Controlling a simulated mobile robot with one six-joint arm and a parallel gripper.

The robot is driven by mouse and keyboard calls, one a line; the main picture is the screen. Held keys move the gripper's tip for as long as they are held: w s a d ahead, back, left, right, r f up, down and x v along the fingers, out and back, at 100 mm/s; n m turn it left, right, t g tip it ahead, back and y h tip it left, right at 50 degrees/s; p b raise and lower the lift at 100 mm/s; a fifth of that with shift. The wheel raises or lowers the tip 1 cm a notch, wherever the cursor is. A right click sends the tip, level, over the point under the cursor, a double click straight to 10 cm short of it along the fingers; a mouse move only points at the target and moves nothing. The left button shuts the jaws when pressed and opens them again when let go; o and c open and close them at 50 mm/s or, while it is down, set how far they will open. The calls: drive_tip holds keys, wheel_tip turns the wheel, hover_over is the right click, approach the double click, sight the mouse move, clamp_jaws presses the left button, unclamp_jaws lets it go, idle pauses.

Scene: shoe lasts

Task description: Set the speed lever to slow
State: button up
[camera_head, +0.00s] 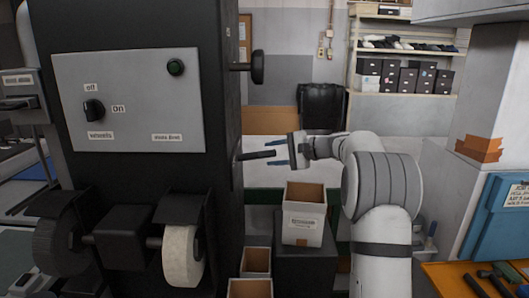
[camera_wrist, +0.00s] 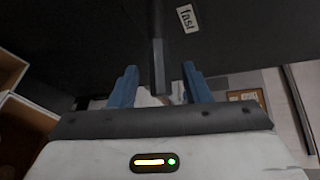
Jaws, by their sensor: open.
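The speed lever (camera_head: 256,155) is a dark bar sticking out to the right from the side of the black machine. It also shows in the wrist view (camera_wrist: 157,50), coming down from the top. My gripper (camera_head: 272,153) reaches in from the right with its blue fingers open. In the wrist view the lever's end lies between the fingers (camera_wrist: 160,72), with gaps on both sides. A "fast" label (camera_wrist: 187,18) is on the machine's dark face, right of the lever in that view. No "slow" label shows.
The machine's grey panel (camera_head: 130,105) carries a knob and a green button. A round black knob (camera_head: 257,67) juts out above the lever. An open cardboard box (camera_head: 304,212) stands below my gripper. Grinding wheels (camera_head: 183,254) sit at the machine's front.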

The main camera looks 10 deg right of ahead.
sight(255, 155)
drive_tip(key=shift+p+x, duration=0.35)
drive_tip(key=shift+x, duration=1.45)
clamp_jaws()
